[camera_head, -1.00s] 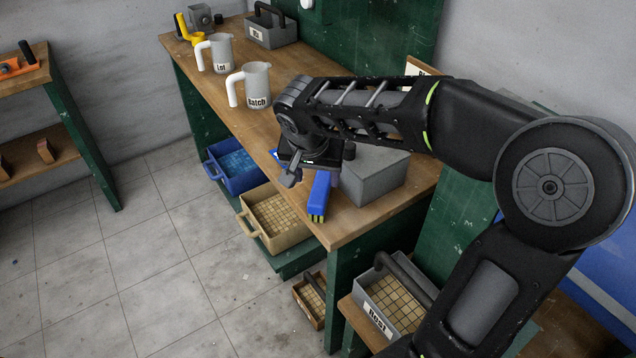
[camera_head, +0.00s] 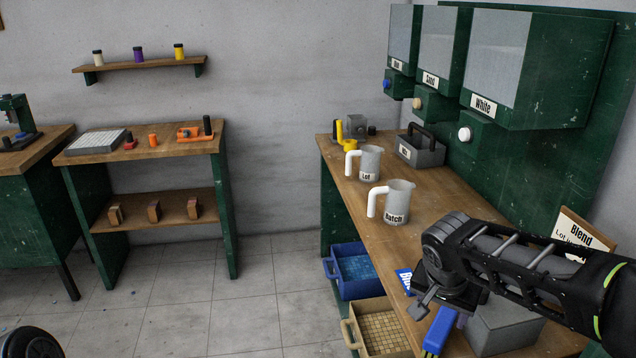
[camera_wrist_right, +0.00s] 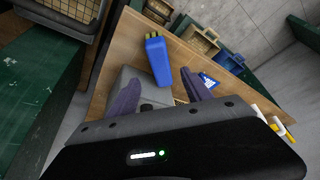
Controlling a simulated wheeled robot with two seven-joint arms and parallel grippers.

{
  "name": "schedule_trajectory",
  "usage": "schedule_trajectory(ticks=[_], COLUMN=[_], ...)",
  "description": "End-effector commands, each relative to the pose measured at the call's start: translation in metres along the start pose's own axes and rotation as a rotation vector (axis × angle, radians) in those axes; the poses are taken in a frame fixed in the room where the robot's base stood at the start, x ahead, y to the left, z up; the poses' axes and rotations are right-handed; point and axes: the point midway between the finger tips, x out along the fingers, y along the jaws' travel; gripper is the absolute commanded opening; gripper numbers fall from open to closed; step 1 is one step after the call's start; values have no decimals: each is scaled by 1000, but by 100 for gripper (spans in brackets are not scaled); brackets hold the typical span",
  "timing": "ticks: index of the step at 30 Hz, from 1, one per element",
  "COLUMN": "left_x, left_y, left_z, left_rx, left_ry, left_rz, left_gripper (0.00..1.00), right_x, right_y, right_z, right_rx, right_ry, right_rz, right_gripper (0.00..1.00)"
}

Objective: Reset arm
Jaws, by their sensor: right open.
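My right gripper (camera_head: 424,303) hangs above the front part of the long wooden bench (camera_head: 385,230), at the lower right of the head view. In the right wrist view its two fingers (camera_wrist_right: 160,92) are apart with nothing held between them. Beyond the fingertips lies a blue tool with yellow-green ends (camera_wrist_right: 158,58); it also shows under the gripper in the head view (camera_head: 440,330). A grey box (camera_head: 510,325) stands beside the tool, partly hidden by my arm. My left gripper is out of view.
Jugs labelled Lot (camera_head: 370,162) and Batch (camera_head: 398,205) and a grey caddy (camera_head: 420,150) stand farther along the bench. Dispensers (camera_head: 497,60) hang above. A blue bin (camera_head: 355,270) and a tan bin (camera_head: 385,330) sit below the bench edge.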

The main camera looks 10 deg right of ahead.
Motion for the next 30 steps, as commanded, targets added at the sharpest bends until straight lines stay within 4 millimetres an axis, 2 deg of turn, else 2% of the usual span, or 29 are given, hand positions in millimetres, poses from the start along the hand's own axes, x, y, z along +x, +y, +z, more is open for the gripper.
schedule_trajectory(ticks=[2, 4, 8, 11, 13, 15, 17, 18, 20, 21, 24, 27, 30], left_x=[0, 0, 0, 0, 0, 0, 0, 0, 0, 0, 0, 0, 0], left_y=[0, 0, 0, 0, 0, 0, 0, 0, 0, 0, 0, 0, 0], left_z=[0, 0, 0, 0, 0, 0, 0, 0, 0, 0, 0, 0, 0], left_rx=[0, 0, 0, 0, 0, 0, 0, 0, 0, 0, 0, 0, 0], left_ry=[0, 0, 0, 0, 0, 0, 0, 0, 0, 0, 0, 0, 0], left_rz=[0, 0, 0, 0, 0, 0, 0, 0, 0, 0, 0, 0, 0], left_gripper=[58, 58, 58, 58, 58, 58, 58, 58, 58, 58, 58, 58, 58], right_x=[0, 0, 1, 24, 52, 85, 115, 134, 161, 178, 208, 222, 227], right_y=[-2, -12, -57, -108, -139, -161, -169, -169, -162, -154, -124, -94, -72], right_z=[-1, -4, 2, 37, 74, 119, 159, 187, 227, 255, 319, 372, 409], right_rx=[-27, -83, -240, -395, -484, -547, -577, -588, -594, -594, -582, -561, -564], right_ry=[3, 19, 52, 44, 21, -8, -36, -58, -96, -128, -225, -337, -428], right_rz=[-6, -48, -228, -394, -495, -575, -619, -634, -636, -628, -586, -536, -504], right_gripper=[58, 58, 58, 58, 58, 58, 58, 58, 58, 58, 58, 58, 58])
